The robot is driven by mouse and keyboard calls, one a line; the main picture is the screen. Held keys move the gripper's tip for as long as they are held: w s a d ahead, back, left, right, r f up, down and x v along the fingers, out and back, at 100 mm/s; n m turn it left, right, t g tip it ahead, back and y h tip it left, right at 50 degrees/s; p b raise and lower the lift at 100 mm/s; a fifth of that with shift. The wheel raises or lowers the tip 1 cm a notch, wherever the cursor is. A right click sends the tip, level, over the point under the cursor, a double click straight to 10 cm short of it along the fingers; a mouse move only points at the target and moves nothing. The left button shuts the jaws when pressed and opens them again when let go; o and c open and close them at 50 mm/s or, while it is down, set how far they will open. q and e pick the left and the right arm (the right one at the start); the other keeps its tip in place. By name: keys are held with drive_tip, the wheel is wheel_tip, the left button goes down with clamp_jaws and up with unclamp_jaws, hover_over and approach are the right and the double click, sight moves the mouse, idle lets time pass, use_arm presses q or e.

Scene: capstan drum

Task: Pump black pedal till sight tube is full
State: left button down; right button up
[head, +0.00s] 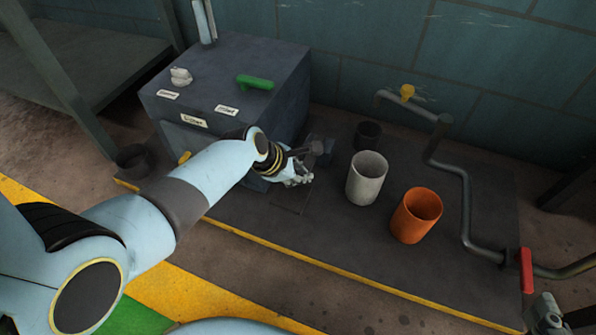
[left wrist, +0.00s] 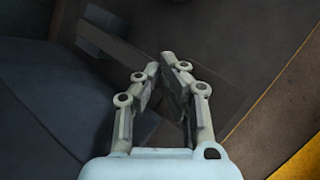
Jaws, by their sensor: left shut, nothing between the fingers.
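A dark pedal-like part (head: 318,148) stands at the right side of the grey box, just beyond my left gripper (head: 300,180). My left gripper is shut and empty, low over the dark platform. In the left wrist view its fingers (left wrist: 160,68) come together near a dark bar (left wrist: 120,40), which looks like part of the pedal; I cannot tell whether they touch. A pale upright tube (head: 204,20), likely the sight tube, rises from the back of the box and is cut by the top edge; its level cannot be read. My right gripper (head: 545,316) shows partly at bottom right.
The grey box (head: 285,75) carries a green handle (head: 255,82) and a pale knob (head: 181,76). A grey cup (head: 367,180), an orange cup (head: 415,216) and a dark cup (head: 368,134) stand on the platform. A pipe with a red handle (head: 526,270) runs at right.

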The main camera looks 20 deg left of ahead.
use_arm(q)
drive_tip(key=shift+s+f+b, duration=0.2)
drive_tip(key=shift+f+b, duration=0.1)
drive_tip(key=shift+f, duration=0.3)
drive_tip(key=shift+s+f+b, duration=0.2)
drive_tip(key=shift+f+b, duration=0.1)
drive_tip(key=shift+f, duration=0.3)
use_arm(e)
drive_tip(key=shift+s+f, duration=0.25)
drive_tip(key=shift+f, duration=0.55)
use_arm(q)
drive_tip(key=shift+a+r, duration=0.1)
use_arm(e)
drive_tip(key=shift+r, duration=0.1)
